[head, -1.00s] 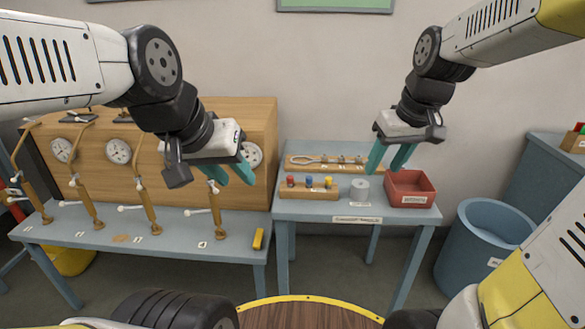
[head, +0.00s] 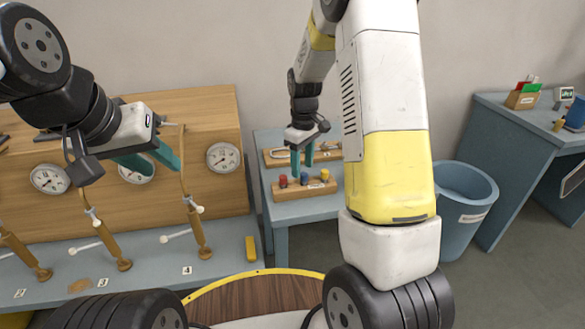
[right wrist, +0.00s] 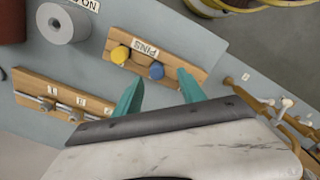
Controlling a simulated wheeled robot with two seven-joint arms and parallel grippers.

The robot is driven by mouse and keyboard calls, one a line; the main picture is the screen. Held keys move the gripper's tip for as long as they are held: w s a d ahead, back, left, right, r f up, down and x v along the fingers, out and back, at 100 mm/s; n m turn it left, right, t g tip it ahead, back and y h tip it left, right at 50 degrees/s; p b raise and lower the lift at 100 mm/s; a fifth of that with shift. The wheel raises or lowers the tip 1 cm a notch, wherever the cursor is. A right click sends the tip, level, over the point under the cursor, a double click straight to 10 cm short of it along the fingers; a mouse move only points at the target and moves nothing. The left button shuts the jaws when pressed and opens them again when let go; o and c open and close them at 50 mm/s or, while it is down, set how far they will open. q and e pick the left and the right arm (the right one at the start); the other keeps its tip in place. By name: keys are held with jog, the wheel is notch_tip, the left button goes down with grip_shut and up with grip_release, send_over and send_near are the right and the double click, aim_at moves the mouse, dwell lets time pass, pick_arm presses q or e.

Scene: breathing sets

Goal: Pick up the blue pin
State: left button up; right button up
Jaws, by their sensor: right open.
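The blue pin (head: 304,179) stands in a wooden pin block (head: 310,192) on the small blue-grey table, between a red pin (head: 283,181) and a yellow pin (head: 325,175). In the right wrist view, the blue pin (right wrist: 156,71) shows as a blue knob in the block, just beyond the gap between my fingertips. The red pin is not visible there. My right gripper (head: 302,172) is open and empty, pointing down just above the block; its teal fingers also show in the right wrist view (right wrist: 158,82). My left gripper (head: 164,167) is open and empty before the gauge board.
A tool rack (head: 275,157) lies behind the pin block. A grey cylinder (right wrist: 65,23) stands on the table in the right wrist view. My right arm hides much of the table's right side. A blue bin (head: 465,185) stands at the right.

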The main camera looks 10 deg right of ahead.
aim_at(304, 174)
jog(key=f, duration=0.4)
jog(key=shift+d+f, duration=0.2)
jog(key=shift+d, duration=0.1)
jog(key=shift+c, duration=0.5)
grip_shut()
